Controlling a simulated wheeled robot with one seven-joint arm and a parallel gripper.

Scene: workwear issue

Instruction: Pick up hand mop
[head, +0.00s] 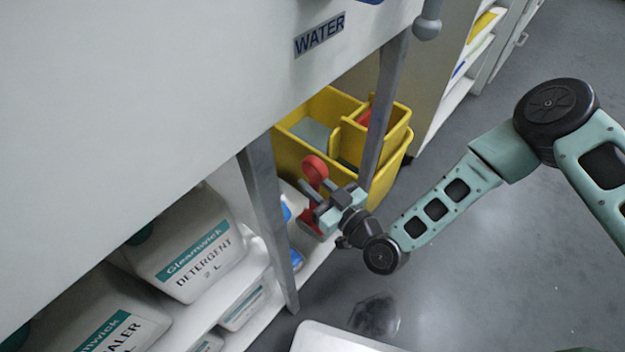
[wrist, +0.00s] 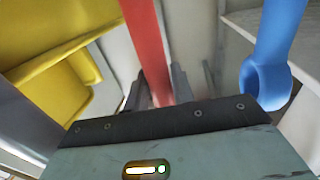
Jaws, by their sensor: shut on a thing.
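The red hand mop (head: 315,170) is at the front edge of the white shelf, between the grey posts. Its rounded red top and a lower red part show in the head view; its working end is not clear. My gripper (head: 318,194) reaches in from the right and is shut on its red handle. In the wrist view the red handle (wrist: 149,45) runs between the fingers of my gripper (wrist: 158,88). A blue tool with a looped handle end (wrist: 270,70) is to the right, apart from the fingers.
A yellow bucket (head: 283,150) stands just behind my gripper. Grey posts (head: 268,225) flank it. A white cabinet body (head: 150,90) overhangs the shelf. Open floor (head: 470,260) lies to the right.

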